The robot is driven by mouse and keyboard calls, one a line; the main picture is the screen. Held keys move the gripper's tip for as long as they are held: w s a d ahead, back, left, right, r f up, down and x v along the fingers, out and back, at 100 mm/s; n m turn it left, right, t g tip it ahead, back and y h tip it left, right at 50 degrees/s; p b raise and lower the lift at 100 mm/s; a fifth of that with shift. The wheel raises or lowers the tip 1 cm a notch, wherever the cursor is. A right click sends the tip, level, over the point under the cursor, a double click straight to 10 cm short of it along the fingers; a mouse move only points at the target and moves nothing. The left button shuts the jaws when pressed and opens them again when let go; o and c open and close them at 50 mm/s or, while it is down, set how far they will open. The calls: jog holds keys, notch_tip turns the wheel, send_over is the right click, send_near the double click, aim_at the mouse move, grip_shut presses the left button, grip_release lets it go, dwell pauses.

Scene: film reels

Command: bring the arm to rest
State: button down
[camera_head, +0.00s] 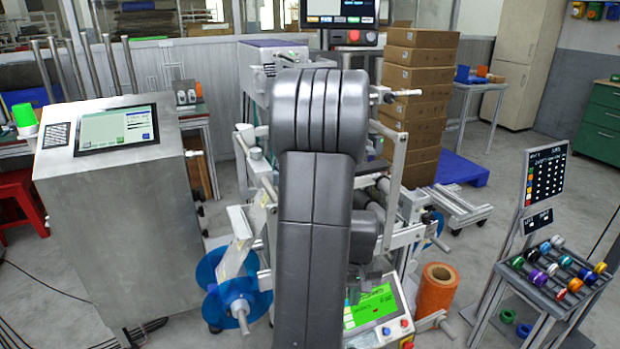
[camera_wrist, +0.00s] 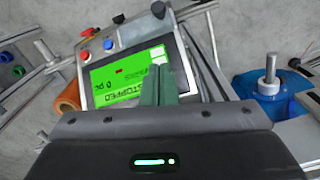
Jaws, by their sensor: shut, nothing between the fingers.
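My arm rises through the middle of the head view, its dark grey links hiding much of the machine behind it. My gripper (camera_wrist: 160,72) shows in the wrist view with its green-grey fingers together and nothing between them. The fingers stand out in front of a control panel with a green screen (camera_wrist: 112,78) that reads STOPPED; they cover part of its edge. I cannot tell whether they touch it. The panel's green screen also shows low in the head view (camera_head: 370,306), right of my arm. My gripper is largely hidden there behind the arm.
A blue reel (camera_head: 212,285) and an orange roll (camera_head: 437,289) flank the machine. A steel cabinet with a screen (camera_head: 116,130) stands left. A rack of coloured spools (camera_head: 553,268) stands right, below a dark display board (camera_head: 545,176). Stacked cartons (camera_head: 420,77) stand behind. Some floor is clear.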

jog(key=b, duration=0.2)
send_over(351, 343)
jog(key=w, duration=0.2)
jog(key=f, duration=1)
jog(key=shift+s+a+f, duration=0.15)
jog(key=shift+s, duration=0.1)
jog(key=shift+s+f+b, duration=0.55)
jog(key=shift+s+f, duration=0.2)
jog(key=shift+f, duration=0.05)
jog(key=shift+s+f, duration=0.35)
jog(key=shift+s, duration=0.15)
jog(key=shift+s+r, duration=0.1)
jog(key=shift+s, duration=0.05)
